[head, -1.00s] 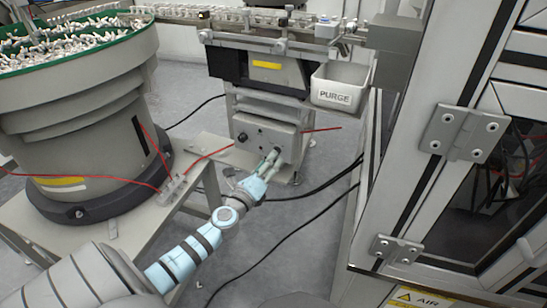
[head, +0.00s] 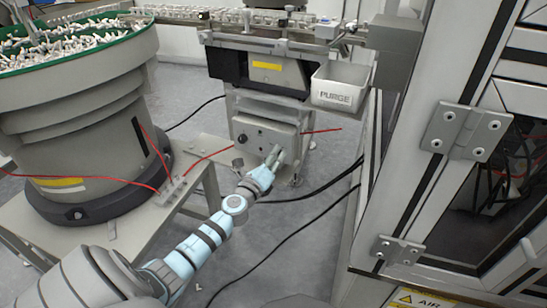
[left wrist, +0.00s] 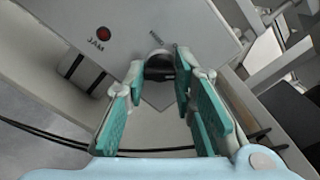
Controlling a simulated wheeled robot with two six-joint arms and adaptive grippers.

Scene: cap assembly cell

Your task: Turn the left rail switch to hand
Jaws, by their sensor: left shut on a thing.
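The grey control box (head: 256,134) stands under the rail, left of the PURGE bin. The rail switch, a dark round knob (left wrist: 159,66), is on its face, also seen in the left wrist view. My left gripper (head: 277,154) is at the lower right of the box face. In the left wrist view its teal-padded fingers (left wrist: 160,76) are shut on the knob, one on each side. The fingers partly hide the knob, and I cannot read its setting. A small label by the knob is too blurred to read. My right gripper is in neither view.
A red JAM lamp (left wrist: 103,33) is on the same face. The bowl feeder (head: 75,110) on its table (head: 140,220) stands at left. The PURGE bin (head: 341,88) hangs above right. A framed cabinet (head: 400,200) fills the right. Dark cables cross the floor.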

